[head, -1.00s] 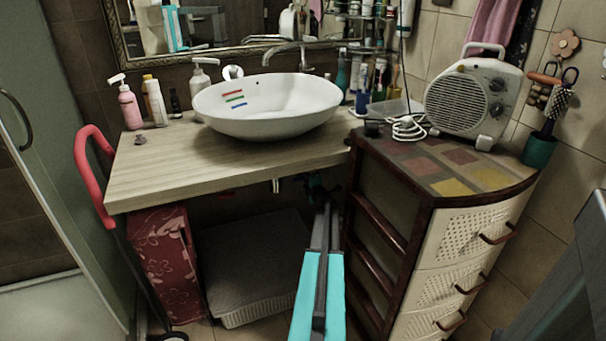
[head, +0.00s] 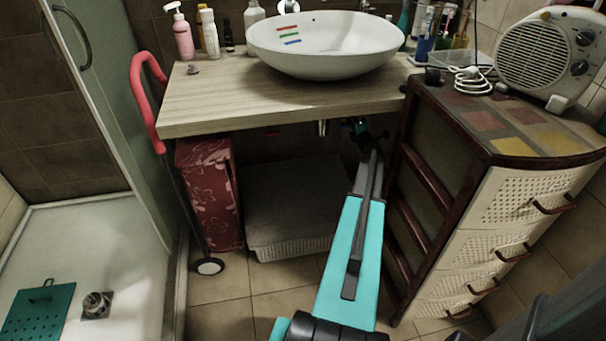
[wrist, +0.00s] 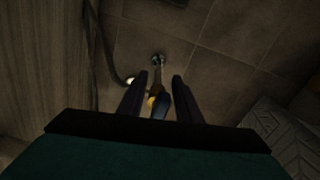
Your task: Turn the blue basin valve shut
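The blue basin valve (wrist: 162,101) shows in the wrist view as a dark blue handle beside a small yellowish part. It is in line with a metal fitting (wrist: 158,60) on the tiled wall. My gripper (wrist: 158,78) has its two dark fingers apart, one on each side of the valve. The light is dim, and I cannot tell whether either finger touches the handle. In the head view my gripper (head: 362,128) is under the countertop, below the white basin (head: 322,50). The valve is hidden there.
The wooden countertop (head: 230,100) lies above my gripper. A drawer cabinet (head: 425,185) stands close on the right of my arm. Tiled floor shows in front.

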